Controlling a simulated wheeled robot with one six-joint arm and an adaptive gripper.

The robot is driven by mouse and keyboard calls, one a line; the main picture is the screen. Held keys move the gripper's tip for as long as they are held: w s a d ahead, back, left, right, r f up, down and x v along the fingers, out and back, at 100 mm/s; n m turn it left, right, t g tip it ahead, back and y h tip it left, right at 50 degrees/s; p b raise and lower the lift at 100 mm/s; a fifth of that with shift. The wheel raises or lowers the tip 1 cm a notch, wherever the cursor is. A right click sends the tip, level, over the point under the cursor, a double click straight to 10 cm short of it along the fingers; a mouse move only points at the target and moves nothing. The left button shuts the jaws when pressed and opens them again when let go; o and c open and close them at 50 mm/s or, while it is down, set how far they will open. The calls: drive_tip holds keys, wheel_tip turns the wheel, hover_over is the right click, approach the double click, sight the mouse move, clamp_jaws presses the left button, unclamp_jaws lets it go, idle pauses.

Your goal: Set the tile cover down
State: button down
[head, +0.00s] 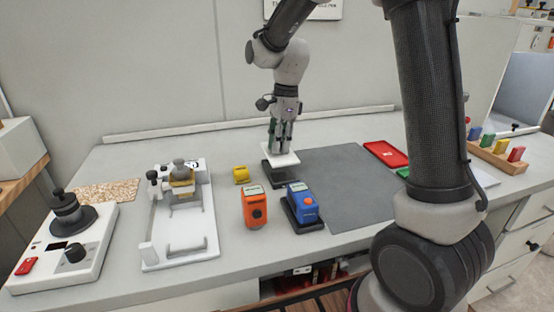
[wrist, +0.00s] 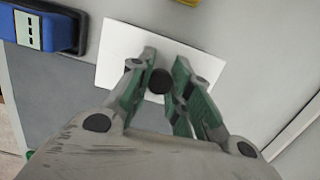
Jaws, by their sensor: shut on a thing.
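The tile cover, a white square plate (head: 275,157) with a dark round knob (wrist: 160,81), is under my gripper (head: 281,143). In the wrist view the green-sided fingers of my gripper (wrist: 160,76) are closed around the knob, and the white plate (wrist: 122,45) spreads out beyond them. In the head view the plate is just above a dark flat base (head: 281,178) near the mat's left edge. I cannot tell whether the plate touches that base.
A blue device (head: 303,207) on a black stand and an orange device (head: 254,210) stand in front. A yellow block (head: 241,174) is to the left, beside a white fixture (head: 158,240). The grey mat (head: 348,185) is mostly clear. A red tray (head: 386,153) lies behind right.

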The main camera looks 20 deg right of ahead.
sight(279, 156)
drive_tip(key=shift+f, duration=2.25)
drive_tip(key=shift+f, duration=0.45)
drive_tip(key=c, duration=1.3)
unclamp_jaws()
